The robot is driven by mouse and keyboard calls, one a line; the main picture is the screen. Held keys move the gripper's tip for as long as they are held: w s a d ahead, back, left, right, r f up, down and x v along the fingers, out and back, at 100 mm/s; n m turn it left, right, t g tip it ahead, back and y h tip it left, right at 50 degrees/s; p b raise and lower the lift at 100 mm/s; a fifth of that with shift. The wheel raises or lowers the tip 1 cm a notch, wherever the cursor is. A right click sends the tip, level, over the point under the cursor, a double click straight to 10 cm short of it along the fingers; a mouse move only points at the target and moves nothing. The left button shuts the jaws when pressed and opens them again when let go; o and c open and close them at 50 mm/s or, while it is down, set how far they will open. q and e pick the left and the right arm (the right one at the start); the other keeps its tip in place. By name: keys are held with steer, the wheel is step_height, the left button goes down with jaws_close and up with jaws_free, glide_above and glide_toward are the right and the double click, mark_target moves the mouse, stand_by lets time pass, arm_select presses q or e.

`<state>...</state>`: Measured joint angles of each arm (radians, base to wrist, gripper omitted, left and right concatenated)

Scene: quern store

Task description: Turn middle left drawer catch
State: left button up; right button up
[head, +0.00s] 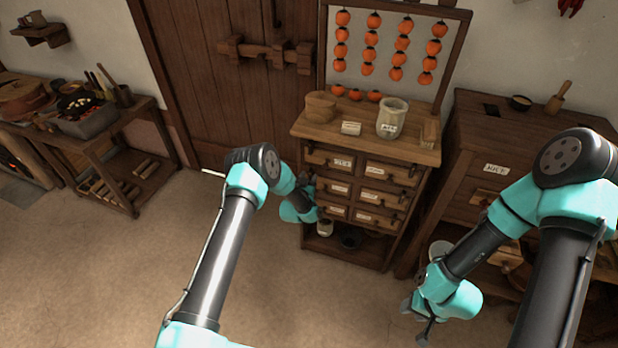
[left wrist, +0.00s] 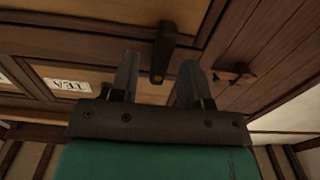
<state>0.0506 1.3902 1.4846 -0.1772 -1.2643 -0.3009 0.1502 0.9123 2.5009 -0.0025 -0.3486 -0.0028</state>
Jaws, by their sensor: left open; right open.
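The drawer chest (head: 400,150) has two columns of labelled drawers. The middle left drawer (head: 338,188) appears shut, and my left gripper (head: 313,200) is at its left side. In the left wrist view, my left gripper (left wrist: 160,72) is open, with a dark wooden catch (left wrist: 163,50) between its two fingers. The catch points down the picture, with gaps visible on both sides. A labelled drawer front (left wrist: 50,80) lies to the left. My left wrist hides this catch in the head view. My right gripper (head: 424,325) is open and low, in front of the right-hand cabinet.
A second wooden catch (left wrist: 235,73) lies right of the fingers in the left wrist view. A wooden cabinet (head: 520,140) stands to the right. The floor in front is clear.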

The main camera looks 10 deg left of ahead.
arm_select(q)
steer(key=shift+w, duration=0.3)
steer(key=shift+c, duration=0.2)
jaws_close()
